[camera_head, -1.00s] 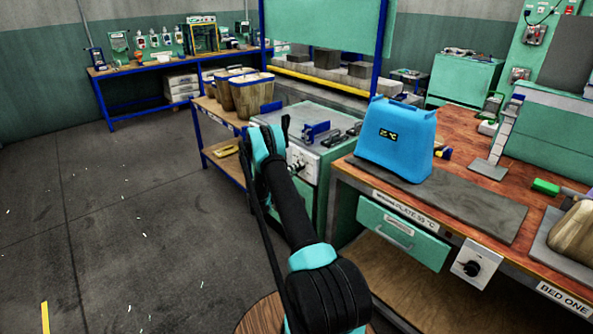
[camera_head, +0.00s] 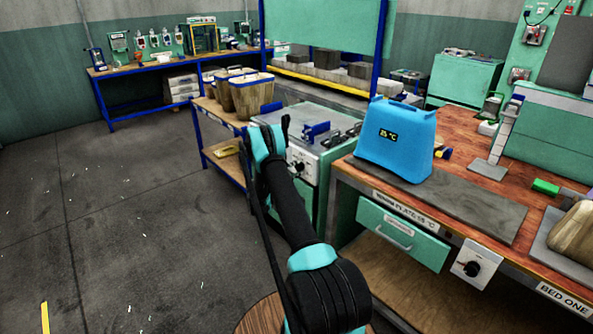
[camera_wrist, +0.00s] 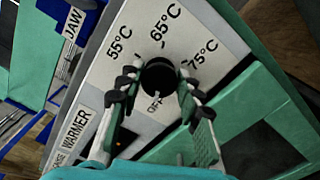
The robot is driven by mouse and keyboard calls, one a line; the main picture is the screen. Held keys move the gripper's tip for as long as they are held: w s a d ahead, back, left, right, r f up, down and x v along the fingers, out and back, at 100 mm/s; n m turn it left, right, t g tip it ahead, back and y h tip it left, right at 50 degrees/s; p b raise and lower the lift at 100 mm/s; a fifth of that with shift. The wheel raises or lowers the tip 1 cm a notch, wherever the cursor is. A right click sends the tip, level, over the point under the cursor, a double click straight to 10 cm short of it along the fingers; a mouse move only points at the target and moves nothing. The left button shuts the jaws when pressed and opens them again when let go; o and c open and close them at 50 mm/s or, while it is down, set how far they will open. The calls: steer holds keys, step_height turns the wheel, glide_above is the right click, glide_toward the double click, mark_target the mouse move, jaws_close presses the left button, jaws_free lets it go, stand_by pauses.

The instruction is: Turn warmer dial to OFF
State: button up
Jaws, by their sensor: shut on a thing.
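The black round warmer dial (camera_wrist: 159,77) sits on a pale panel marked WARMER, with 55°C, 65°C and 75°C around its upper side and OFF below it. My gripper (camera_wrist: 158,88) has one finger on each side of the dial and is shut on it. I cannot clearly tell which mark the dial points to. In the head view the pale warmer panel (camera_head: 311,172) is on the front of the green cabinet, just right of my arm's end, which hides part of it.
A JAW label (camera_wrist: 72,23) is beside the panel. Blue brackets (camera_head: 316,131) and dark tools lie on the cabinet top. A blue case (camera_head: 396,142) reading 25 °C stands on the workbench to the right, above another dial (camera_head: 471,268).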

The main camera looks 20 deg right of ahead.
steer(key=shift+n, duration=0.6)
steer(key=o, duration=1.2)
steer(key=shift+c, duration=0.2)
steer(key=shift+a, duration=0.1)
steer(key=v, duration=1.2)
steer(key=shift+r, duration=0.1)
